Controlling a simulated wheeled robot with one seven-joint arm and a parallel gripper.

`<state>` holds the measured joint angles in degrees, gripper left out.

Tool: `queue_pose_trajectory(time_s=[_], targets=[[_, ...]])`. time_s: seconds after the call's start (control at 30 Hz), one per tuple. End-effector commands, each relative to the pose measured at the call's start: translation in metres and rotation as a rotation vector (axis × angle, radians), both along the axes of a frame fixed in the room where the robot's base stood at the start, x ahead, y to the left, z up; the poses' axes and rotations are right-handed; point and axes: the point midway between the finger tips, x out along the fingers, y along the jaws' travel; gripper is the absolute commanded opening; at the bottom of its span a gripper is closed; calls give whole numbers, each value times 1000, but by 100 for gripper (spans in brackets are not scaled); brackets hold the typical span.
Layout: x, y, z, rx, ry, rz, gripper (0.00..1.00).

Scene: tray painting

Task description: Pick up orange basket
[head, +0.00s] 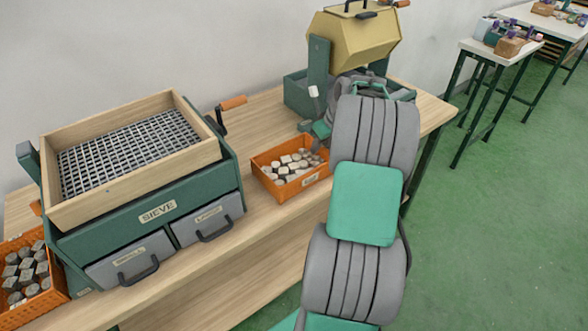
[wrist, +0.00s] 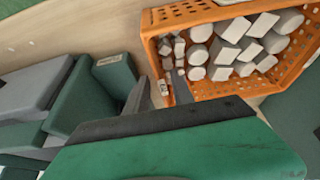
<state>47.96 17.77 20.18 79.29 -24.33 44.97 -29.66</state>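An orange basket (head: 290,168) with pale grey pieces in it stands on the wooden table, beside my arm. Its perforated orange wall (wrist: 205,14) and pale pieces also fill the upper right of the wrist view. My gripper (wrist: 160,88) is at the basket's near left corner in that view. In the head view my arm mostly hides the gripper.
A sieve box (head: 140,205) with two grey drawers stands to the left. A second orange basket (head: 52,296) with darker grey pieces is at the lower left. A yellow drum (head: 352,42) on a green stand is behind. Bare table lies in front of the basket.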

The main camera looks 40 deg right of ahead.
Motion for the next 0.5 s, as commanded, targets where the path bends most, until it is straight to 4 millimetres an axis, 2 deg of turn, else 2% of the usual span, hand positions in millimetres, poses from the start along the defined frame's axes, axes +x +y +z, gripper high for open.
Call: queue_pose_trajectory(time_s=[0.1, 0.17, 0.37, 0.5], targets=[[8, 1, -22, 4, 3, 0, 29], [11, 1, -28, 3, 3, -1, 29], [12, 1, -29, 2, 2, -1, 29], [12, 1, -29, 2, 2, -1, 18]])
